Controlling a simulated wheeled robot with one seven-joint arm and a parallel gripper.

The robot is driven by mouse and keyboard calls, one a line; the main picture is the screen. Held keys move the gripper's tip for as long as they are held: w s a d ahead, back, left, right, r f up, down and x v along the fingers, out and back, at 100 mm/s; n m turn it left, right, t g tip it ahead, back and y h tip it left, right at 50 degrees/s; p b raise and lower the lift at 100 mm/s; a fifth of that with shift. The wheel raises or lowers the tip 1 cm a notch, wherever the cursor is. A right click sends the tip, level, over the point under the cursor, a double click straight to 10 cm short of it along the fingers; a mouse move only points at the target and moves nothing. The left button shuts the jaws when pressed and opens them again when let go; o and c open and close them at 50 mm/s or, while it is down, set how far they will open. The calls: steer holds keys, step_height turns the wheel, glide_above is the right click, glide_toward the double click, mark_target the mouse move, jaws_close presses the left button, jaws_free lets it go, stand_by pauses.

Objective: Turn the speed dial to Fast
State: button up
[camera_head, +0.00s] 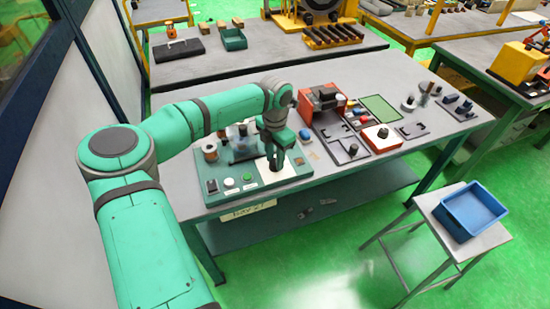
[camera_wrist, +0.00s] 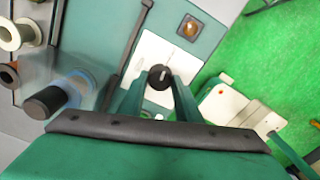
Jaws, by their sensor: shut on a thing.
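The speed dial (camera_wrist: 160,77) is a round black knob with a white mark, on a white plate (camera_wrist: 146,50) of a green winding station. In the wrist view my gripper (camera_wrist: 160,85) has its two green fingers on either side of the knob, shut on it. The mark runs roughly up and down in that view. In the head view my gripper (camera_head: 275,166) points down over the white plate at the right of the station (camera_head: 214,198), and it hides the dial. Any lettering on the plate is too small to read.
A green and a white button (camera_head: 230,182) sit on the station front, left of my gripper. Spools (camera_head: 210,152) stand at its back left. A red-orange box (camera_head: 320,102) and a black tray (camera_head: 345,152) lie to the right. A blue bin (camera_head: 470,212) stands on a stool.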

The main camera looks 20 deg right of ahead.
mark_target(275, 162)
steer(key=shift+a+m, duration=0.1)
steer(key=shift+m, duration=0.5)
steer(key=o, duration=1.1)
steer(key=shift+c, duration=0.2)
steer(key=shift+r, duration=0.1)
step_height(275, 162, up, 11)
steer(key=shift+f, duration=0.2)
